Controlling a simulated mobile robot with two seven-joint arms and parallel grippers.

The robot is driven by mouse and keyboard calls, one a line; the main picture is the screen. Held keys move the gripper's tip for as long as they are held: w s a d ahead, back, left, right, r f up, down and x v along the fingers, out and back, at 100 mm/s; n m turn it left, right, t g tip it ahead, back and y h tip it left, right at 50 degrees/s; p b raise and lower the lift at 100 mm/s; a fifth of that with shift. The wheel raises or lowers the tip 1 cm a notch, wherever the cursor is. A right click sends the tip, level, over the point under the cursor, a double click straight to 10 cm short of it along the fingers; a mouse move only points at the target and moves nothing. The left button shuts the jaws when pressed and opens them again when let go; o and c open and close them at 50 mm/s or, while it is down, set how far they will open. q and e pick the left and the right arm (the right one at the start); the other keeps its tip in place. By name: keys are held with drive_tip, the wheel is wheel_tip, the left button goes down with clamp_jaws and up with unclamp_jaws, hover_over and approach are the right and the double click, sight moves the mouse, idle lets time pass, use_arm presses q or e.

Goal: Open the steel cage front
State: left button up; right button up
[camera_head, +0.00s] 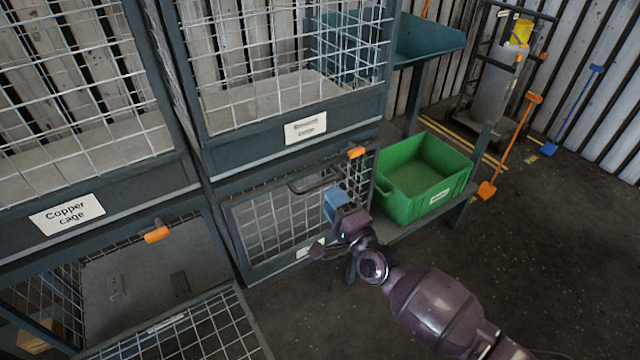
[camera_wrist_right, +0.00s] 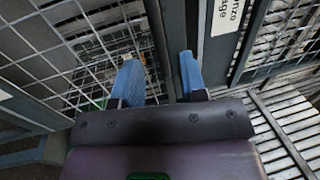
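A lower cage in the middle has a wire mesh front (camera_head: 275,222) in a dark frame, with a dark bar handle (camera_head: 315,180) near its top and an orange latch (camera_head: 356,152) above. Its white label (camera_head: 309,248) is too small to read, so I cannot confirm it is the steel cage. My right gripper (camera_head: 337,199) is at the right part of this front, just below the handle. In the right wrist view its blue fingers (camera_wrist_right: 160,75) stand apart, with a dark bar beyond the gap; I see nothing clamped. My left gripper is out of view.
The copper cage's label (camera_head: 67,213) is at left. Below it a mesh front (camera_head: 185,335) hangs open, with an orange latch (camera_head: 156,234) above. A green crate (camera_head: 425,178) stands right of my gripper. The floor (camera_head: 560,250) at right is clear.

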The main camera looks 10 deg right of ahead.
sight(320, 182)
drive_tip(key=shift+x, duration=2.8)
clamp_jaws()
